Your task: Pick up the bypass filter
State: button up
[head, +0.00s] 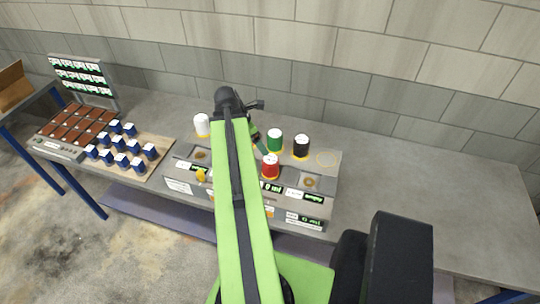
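The labels are too small to read, so I cannot tell which is the bypass filter. My green arm reaches over the console and hides its middle.
A board (153,165) with several blue, white-topped pieces lies left of the console. A brown-topped tray (72,130) and an upright label panel (84,80) stand farther left. The bench (435,200) is clear at right.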

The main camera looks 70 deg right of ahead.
aim_at(269, 158)
jog(key=b+x, duration=1.1)
jog(key=x, duration=0.1)
jog(key=shift+w+f+b, duration=0.1)
jog(key=shift+f+b, duration=0.25)
jog(key=shift+b, duration=0.05)
jog(key=shift+d+r, duration=0.1)
jog(key=b+x, duration=0.4)
jog(key=x, duration=0.1)
jog(key=shift+s+b, duration=0.3)
jog(key=shift+b, duration=0.1)
grip_shut()
